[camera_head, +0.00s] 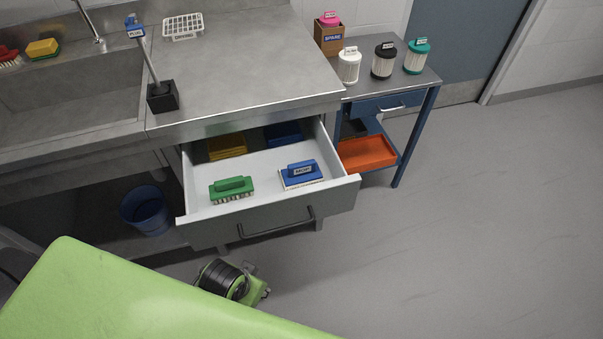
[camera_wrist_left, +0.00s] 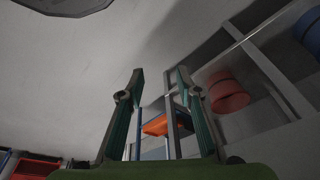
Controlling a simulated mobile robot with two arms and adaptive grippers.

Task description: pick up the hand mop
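A blue-handled block with a white pad beneath (camera_head: 301,174) lies at the right in the open drawer (camera_head: 265,232); it looks like the hand mop, but its label is too small to read surely. A green brush with pale bristles (camera_head: 232,188) lies to its left. My left gripper (camera_wrist_left: 161,72) is open in the left wrist view, its two fingers apart with nothing between them. In the head view, part of my arm shows below the drawer front, apart from the blue block; the fingertips cannot be made out there. My right gripper is not in view.
Yellow (camera_head: 226,146) and blue (camera_head: 283,134) items lie at the drawer's back. A stand with a blue-topped stick (camera_head: 163,97) is on the counter. A blue side table holds several lidded canisters (camera_head: 383,60) and an orange tray (camera_head: 367,153). The floor at right is clear.

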